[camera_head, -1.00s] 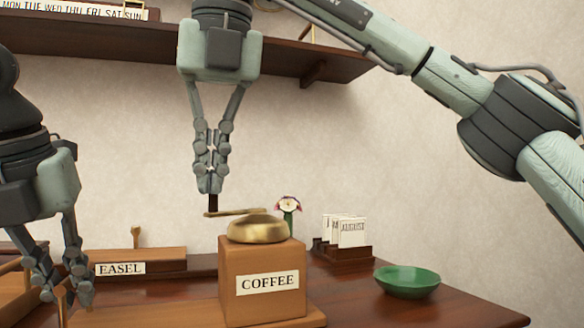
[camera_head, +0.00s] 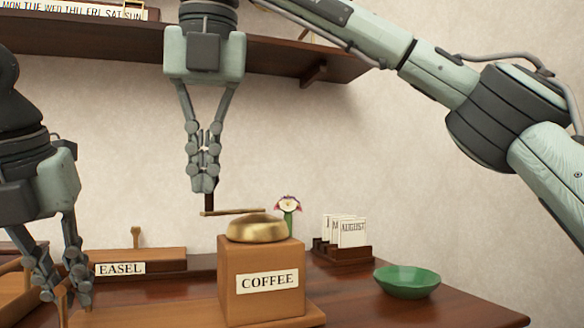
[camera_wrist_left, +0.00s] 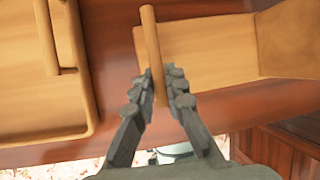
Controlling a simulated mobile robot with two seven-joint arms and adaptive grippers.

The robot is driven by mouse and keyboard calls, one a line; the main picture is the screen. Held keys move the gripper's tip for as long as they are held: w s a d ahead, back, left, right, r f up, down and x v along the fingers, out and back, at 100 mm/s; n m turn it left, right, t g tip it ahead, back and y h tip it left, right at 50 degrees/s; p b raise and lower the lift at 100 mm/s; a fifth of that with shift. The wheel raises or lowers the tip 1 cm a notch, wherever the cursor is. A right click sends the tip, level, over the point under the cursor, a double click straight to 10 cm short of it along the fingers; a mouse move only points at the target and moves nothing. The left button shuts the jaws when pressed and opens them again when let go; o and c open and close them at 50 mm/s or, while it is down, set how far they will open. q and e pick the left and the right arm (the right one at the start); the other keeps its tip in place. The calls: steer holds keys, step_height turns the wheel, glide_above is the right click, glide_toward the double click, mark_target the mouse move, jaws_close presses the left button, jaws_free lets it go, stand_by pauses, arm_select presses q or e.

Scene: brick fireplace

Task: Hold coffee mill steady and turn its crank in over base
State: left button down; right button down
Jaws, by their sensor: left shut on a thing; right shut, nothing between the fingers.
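The coffee mill (camera_head: 235,270) is a wooden box labelled COFFEE with a brass dome (camera_head: 257,231) on top, standing on a flat wooden base (camera_head: 150,317). Its crank arm (camera_head: 232,211) points left from the dome, with a dark upright knob (camera_head: 209,201) at its end. My right gripper (camera_head: 204,187) is shut, its fingertips at the top of the knob, with nothing between them. My left gripper (camera_head: 66,298) is shut on a wooden handle post at the base's left end. The post (camera_wrist_left: 151,42) shows between the fingers in the left wrist view.
A wooden holder labelled EASEL (camera_head: 160,257) stands behind left. A flower (camera_head: 289,206) and a card rack (camera_head: 345,253) stand behind the mill. A green bowl (camera_head: 407,284) sits to the right. A shelf (camera_head: 270,60) hangs above.

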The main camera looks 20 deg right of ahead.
arm_select(q)
steer(key=shift+f, duration=0.1)
arm_select(e)
steer(key=shift+s, duration=0.1)
stand_by(0.6)
steer(key=s+d+r, duration=0.1)
steer(key=s+r, duration=0.5)
steer(key=r, duration=0.3)
steer(key=d+f+n+t+y, duration=0.25)
steer(key=d+n+y, duration=0.55)
steer(key=d+n, duration=0.4)
glide_toward(212, 204)
steer(key=f+x, duration=0.1)
steer(key=x, duration=0.3)
steer(key=shift+w+a+r+g, duration=0.25)
steer(key=shift+w+r, duration=0.05)
